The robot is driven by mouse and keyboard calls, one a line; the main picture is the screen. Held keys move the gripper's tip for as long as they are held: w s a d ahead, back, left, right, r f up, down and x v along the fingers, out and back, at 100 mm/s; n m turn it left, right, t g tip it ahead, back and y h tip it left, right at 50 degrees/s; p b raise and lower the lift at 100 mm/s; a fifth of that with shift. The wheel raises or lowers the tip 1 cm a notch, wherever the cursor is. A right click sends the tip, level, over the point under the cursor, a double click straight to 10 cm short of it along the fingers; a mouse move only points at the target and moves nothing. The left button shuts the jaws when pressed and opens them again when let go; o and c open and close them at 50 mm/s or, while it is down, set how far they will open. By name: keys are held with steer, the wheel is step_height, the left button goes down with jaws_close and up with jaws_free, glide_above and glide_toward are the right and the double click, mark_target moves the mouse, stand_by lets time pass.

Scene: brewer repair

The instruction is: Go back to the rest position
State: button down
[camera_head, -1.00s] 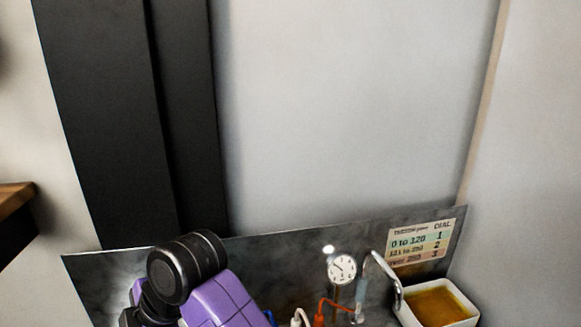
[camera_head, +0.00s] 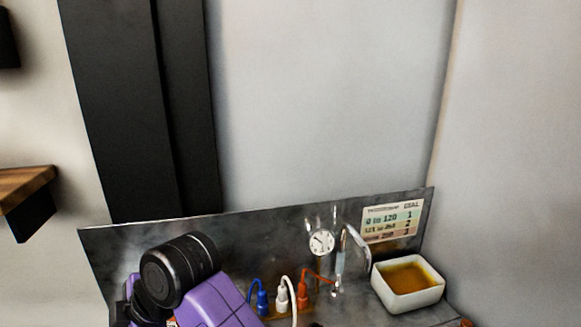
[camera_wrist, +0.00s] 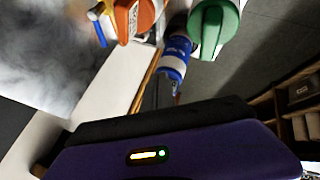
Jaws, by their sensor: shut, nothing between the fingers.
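My gripper (camera_wrist: 165,122) shows at the bottom of the wrist view as a purple housing with a black edge and small yellow and green lights. It is shut and holds nothing. It is apart from the orange part (camera_wrist: 137,18) and the green part (camera_wrist: 214,28) at the top of that view. In the head view only my purple arm with a black joint shows at the lower left, and the gripper is out of sight.
A grey back panel (camera_head: 150,245) carries a dial gauge (camera_head: 321,242) and a chart (camera_head: 393,220). Blue, white and orange plugs stand by a bent metal pipe. A white basin (camera_head: 408,300) holds amber liquid. A wooden shelf (camera_head: 25,182) juts out at left. A blue-white cylinder (camera_wrist: 175,58) shows in the wrist view.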

steer(key=w+a+r+m+t+y, duration=0.2)
steer(key=w+r+m+t+y, duration=0.2)
steer(key=r+m, duration=0.15)
steer(key=s+d+f+m+t+h, duration=0.1)
steer(key=s+d+f+m+t, duration=0.3)
steer(key=d, duration=0.6)
steer(key=s+d+f+m+t+h, duration=0.15)
steer(key=d+m+t, duration=0.35)
steer(key=d, duration=0.5)
steer(key=s+d+f+m+t+h, duration=0.1)
steer(key=s+d+f+m+t, duration=0.15)
steer(key=d+m, duration=0.55)
steer(key=s+d+f+m+g+h, duration=0.1)
steer(key=s+d+h, duration=0.3)
steer(key=s+d, duration=0.7)
steer(key=s+d+f+m+g+h, duration=0.1)
steer(key=s+d+f+h, duration=0.2)
steer(key=s+d, duration=0.8)
steer(key=s+h, duration=0.1)
steer(key=s, duration=0.6)
steer(key=shift+f, duration=0.4)
steer(key=shift+d, duration=0.1)
